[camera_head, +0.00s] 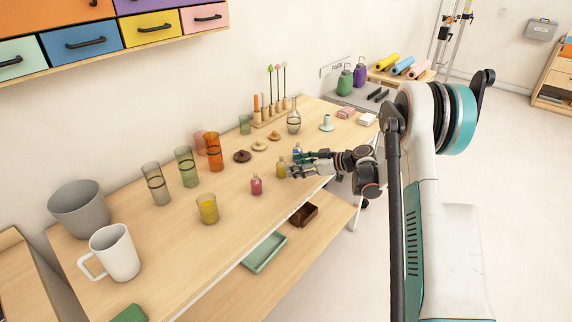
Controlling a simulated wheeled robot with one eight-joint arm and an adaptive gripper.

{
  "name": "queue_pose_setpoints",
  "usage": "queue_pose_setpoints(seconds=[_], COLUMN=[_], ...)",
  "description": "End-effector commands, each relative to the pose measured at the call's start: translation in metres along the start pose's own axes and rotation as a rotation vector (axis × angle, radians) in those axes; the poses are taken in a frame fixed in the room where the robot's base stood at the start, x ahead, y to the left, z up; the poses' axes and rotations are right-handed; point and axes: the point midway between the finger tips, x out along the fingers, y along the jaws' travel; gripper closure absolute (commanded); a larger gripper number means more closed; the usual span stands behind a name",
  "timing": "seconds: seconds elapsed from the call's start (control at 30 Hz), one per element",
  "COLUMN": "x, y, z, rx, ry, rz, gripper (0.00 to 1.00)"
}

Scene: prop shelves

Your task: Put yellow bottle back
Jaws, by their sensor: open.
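A small yellow bottle (281,170) stands upright on the wooden table. My gripper (295,164) is open, just to the right of the yellow bottle, with its fingertips close to it. I cannot tell whether they touch. A small blue bottle (297,150) stands just behind the fingers and is partly hidden by them. A small pink bottle (256,185) stands to the left and nearer than the yellow one.
A yellow glass (207,208), an orange glass (214,152) and dark and tan lids (242,156) stand on the table (180,260). A clear flask (293,122) stands behind the gripper. A green tray (264,253) and a brown box (303,214) lie on the lower shelf.

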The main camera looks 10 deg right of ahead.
Motion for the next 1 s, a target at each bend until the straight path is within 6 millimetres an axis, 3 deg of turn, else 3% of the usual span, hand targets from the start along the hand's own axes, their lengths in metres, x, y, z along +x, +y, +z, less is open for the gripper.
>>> queue_pose_setpoints(seconds=[0.1, 0.33, 1.0], x=[-0.025, -0.050, -0.053], y=[0.001, 0.000, 0.000], z=[-0.001, 0.000, 0.000], rx=[0.001, 0.000, 0.000], ry=[0.000, 0.001, 0.001], rz=[0.002, 0.001, 0.000], gripper=[0.48, 0.48, 0.48])
